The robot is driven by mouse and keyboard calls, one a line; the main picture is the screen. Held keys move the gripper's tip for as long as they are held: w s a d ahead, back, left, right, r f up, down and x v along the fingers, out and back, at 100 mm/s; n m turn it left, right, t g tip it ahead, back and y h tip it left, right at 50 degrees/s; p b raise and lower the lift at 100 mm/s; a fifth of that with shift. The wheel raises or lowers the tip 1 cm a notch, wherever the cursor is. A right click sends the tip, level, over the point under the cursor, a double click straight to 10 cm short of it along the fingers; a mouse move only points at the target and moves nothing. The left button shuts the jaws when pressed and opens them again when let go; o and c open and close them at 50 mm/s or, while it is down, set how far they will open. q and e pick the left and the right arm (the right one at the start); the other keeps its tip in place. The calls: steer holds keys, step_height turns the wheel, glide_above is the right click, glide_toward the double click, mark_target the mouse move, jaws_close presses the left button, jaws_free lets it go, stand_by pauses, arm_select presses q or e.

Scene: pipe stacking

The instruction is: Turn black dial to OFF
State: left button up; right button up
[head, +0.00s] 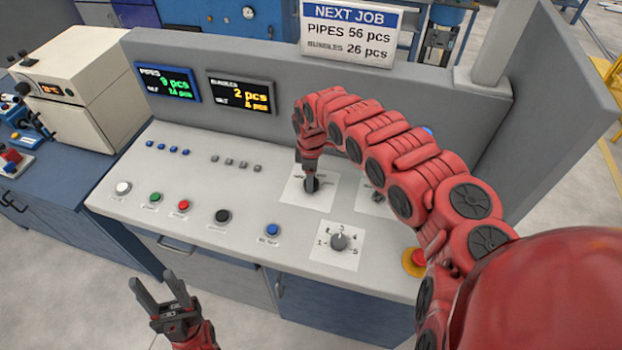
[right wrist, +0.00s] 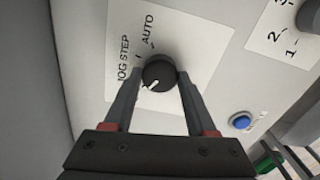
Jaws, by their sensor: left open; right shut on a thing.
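The black dial (right wrist: 159,71) sits on a white label plate (right wrist: 205,45) in the right wrist view. The words JOG, STEP and AUTO show on the plate; I cannot make out an OFF mark. The dial's white pointer line points to the lower left of that view. My right gripper (right wrist: 158,80) is shut on the dial, one finger on each side. In the head view my right gripper (head: 311,178) reaches down onto the dial (head: 311,186), which it partly hides. My left gripper (head: 157,284) is open and empty in front of the console.
A numbered grey dial (head: 340,242) stands nearer the console's front. Another dial (head: 376,198) is partly hidden by my right arm. A red stop button (head: 417,258), a blue button (head: 272,230) and other buttons line the panel. Two displays (head: 241,95) are on the back wall.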

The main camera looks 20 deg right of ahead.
stand_by(0.5)
steer(key=o, duration=1.4)
steer(key=shift+r, duration=0.1)
step_height(320, 180, up, 17)
steer(key=b, duration=0.5)
steer(key=shift+r, duration=0.1)
